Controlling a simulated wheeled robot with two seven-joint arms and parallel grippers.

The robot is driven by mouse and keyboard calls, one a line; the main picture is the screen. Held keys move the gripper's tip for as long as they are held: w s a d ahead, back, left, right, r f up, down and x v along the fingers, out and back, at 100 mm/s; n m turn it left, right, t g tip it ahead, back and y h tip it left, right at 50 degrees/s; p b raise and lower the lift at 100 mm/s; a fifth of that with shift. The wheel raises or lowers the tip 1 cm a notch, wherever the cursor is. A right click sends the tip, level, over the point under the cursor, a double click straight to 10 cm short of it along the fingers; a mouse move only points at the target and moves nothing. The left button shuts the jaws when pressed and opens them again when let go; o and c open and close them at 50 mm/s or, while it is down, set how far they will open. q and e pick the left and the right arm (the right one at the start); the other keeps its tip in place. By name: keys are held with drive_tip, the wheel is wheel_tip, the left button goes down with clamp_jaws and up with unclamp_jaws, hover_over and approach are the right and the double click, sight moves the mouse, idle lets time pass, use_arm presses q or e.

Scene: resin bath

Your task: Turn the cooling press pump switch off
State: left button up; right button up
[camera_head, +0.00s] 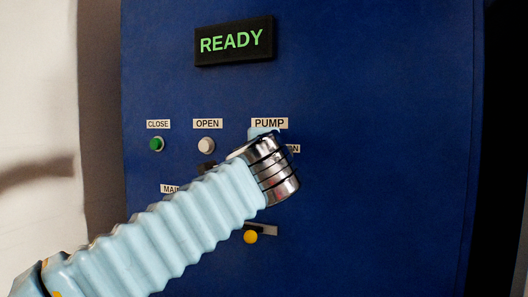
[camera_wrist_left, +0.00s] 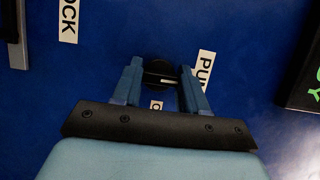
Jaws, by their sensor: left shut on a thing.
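The pump switch (camera_wrist_left: 158,74) is a round black knob with a pale mark, seen in the left wrist view beside the PUMP label (camera_wrist_left: 204,70). My left gripper (camera_wrist_left: 160,82) has a finger on each side of the knob and is shut on it. In the head view my left arm comes in from the lower left and its gripper (camera_head: 262,132) is just below the PUMP label (camera_head: 269,123). The arm hides the switch there. My right gripper is not in view.
The blue panel (camera_head: 390,130) carries a lit READY display (camera_head: 234,42) above. A green CLOSE button (camera_head: 157,144) and a white OPEN button (camera_head: 206,145) sit left of the switch. The panel's right side is clear.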

use_arm(q)
drive_tip(key=shift+f, duration=0.1)
drive_tip(key=o, duration=1.1)
drive_tip(key=shift+c, duration=0.2)
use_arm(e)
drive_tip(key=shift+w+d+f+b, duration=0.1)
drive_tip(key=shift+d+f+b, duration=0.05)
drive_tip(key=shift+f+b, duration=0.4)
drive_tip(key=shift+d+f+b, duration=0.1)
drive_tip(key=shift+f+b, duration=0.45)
use_arm(q)
drive_tip(key=s, duration=1.3)
drive_tip(key=shift+s, duration=0.4)
